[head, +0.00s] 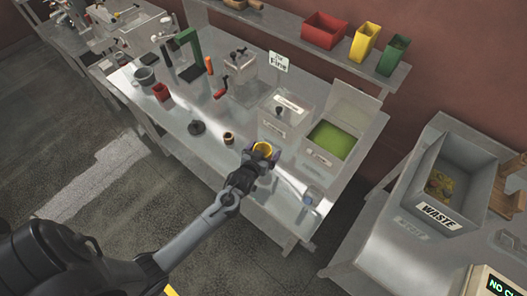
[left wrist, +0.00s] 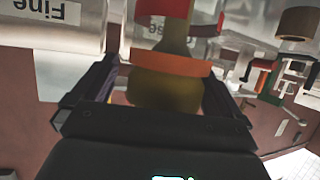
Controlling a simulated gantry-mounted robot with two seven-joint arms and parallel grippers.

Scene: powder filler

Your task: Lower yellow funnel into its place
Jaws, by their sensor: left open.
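The yellow funnel (head: 263,147) shows in the head view as a small yellow ring at the front of the metal table. My left gripper (head: 262,154) is right at it, with the fingers around or beside its near side. In the left wrist view, the left gripper (left wrist: 160,75) is open. Between its fingers stands an olive-yellow body with an orange band (left wrist: 170,63), and a red part shows above it. I cannot tell whether the fingers touch it. The funnel's lower end is hidden in the head view. My right gripper is in neither view.
A metal bin with green contents (head: 331,140) stands right of the gripper, beside a lidded bin (head: 286,111). A small brown cup (head: 229,138) and a dark weight-like piece (head: 197,128) stand to the left. A waste bin (head: 447,183) is on the right table.

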